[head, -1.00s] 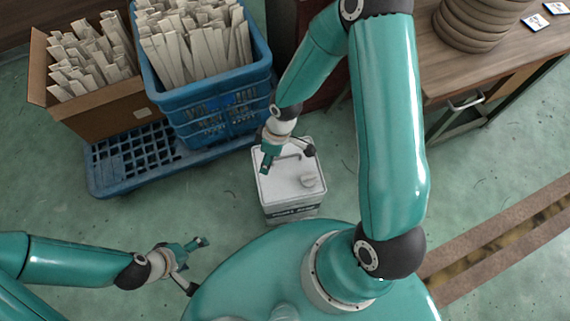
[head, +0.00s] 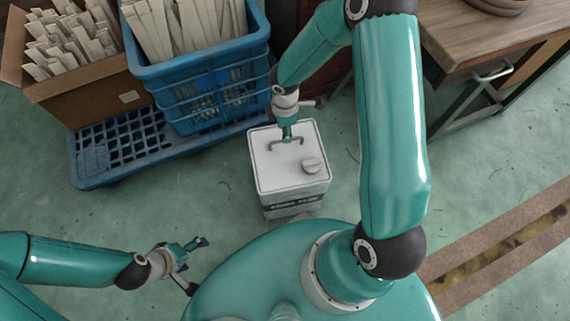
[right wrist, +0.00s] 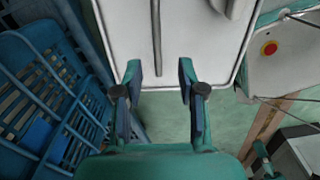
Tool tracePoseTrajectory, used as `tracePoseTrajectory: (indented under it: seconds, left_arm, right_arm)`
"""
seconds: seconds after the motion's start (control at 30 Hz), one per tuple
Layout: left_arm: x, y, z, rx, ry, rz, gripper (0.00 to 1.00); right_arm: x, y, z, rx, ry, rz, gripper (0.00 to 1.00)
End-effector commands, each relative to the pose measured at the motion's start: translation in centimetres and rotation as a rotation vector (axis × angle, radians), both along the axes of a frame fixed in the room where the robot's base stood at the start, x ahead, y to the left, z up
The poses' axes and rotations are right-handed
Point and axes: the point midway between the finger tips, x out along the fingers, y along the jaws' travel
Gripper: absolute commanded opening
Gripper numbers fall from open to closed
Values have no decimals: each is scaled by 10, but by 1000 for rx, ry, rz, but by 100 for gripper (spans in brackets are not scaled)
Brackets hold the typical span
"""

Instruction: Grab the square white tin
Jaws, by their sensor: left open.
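The square white tin (head: 275,172) stands upright on the green floor in front of my base, with a grey bar handle (head: 272,146), a round cap and a dark label band. My right gripper (head: 287,137) is above the tin's top, at the right part of the handle in the head view. In the right wrist view the tin's white top (right wrist: 190,50) fills the upper middle; the handle (right wrist: 157,40) lines up between the two parted fingers (right wrist: 160,85). Contact cannot be told. My left gripper (head: 198,266) is open and empty, low on the left.
A blue crate (head: 205,95) of pale strips stands on a blue pallet (head: 100,160) behind and left of the tin, near a cardboard box (head: 110,95). A wooden workbench (head: 480,50) is at the right.

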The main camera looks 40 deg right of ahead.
Motion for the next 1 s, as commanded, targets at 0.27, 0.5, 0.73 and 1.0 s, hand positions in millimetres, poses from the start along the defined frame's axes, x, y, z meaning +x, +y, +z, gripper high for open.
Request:
tracePoseTrajectory:
  seconds: [0.27,0.5,0.73,1.0]
  left_arm:
    - [0,0,-9,0,0,0,83]
    - [0,0,-22,0,0,0,83]
    - [0,0,-30,0,0,0,83]
    - [0,0,-29,0,0,0,83]
  right_arm:
    - [1,0,-22,0,0,0,40]
    - [3,-5,-51,1,1,0,40]
    - [3,-5,-73,0,1,1,40]
    - [4,-5,-72,1,0,1,28]
